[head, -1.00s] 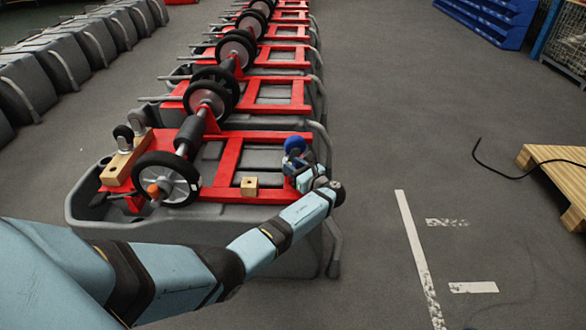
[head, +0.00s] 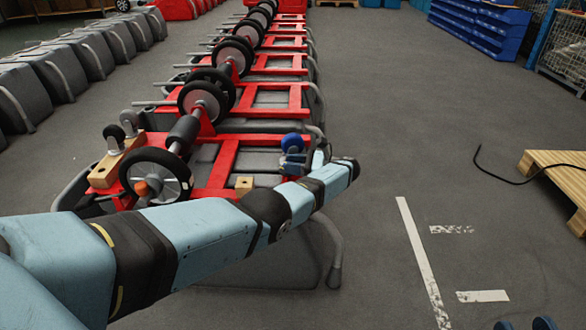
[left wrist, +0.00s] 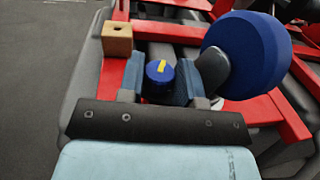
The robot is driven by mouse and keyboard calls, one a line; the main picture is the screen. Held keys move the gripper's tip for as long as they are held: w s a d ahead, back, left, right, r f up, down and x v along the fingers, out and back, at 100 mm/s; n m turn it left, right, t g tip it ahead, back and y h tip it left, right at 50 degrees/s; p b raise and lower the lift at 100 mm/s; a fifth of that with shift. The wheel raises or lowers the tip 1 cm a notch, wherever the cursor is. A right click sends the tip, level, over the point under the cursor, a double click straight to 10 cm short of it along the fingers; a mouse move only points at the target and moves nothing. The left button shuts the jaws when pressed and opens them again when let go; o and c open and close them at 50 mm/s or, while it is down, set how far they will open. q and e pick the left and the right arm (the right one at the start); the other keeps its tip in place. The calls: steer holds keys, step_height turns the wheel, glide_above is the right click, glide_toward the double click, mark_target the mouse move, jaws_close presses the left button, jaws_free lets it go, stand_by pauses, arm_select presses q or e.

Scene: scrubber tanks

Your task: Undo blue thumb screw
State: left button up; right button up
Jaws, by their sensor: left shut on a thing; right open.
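The blue thumb screw (left wrist: 160,72), a round blue knob with a yellow mark on top, sits between the two fingers of my left gripper (left wrist: 156,80) in the left wrist view. The fingers are shut on its sides. In the head view my left gripper (head: 303,160) is at the near right corner of the nearest red frame (head: 225,165), beside a blue wheel (head: 292,141). The thumb screw cannot be made out there. My right gripper (head: 522,325) barely shows at the bottom right edge, with its fingertips apart and empty.
The blue wheel (left wrist: 246,55) stands close right of the left gripper in the wrist view. A small wooden block (left wrist: 117,39) lies to the left. A black wheel (head: 157,178) is on the frame.

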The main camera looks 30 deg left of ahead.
arm_select(q)
steer(key=shift+s+a+f, duration=0.1)
steer(key=shift+f, duration=0.1)
stand_by(0.5)
steer(key=o, duration=0.9)
steer(key=shift+o, duration=0.2)
steer(key=shift+r, duration=0.1)
steer(key=shift+r, duration=0.1)
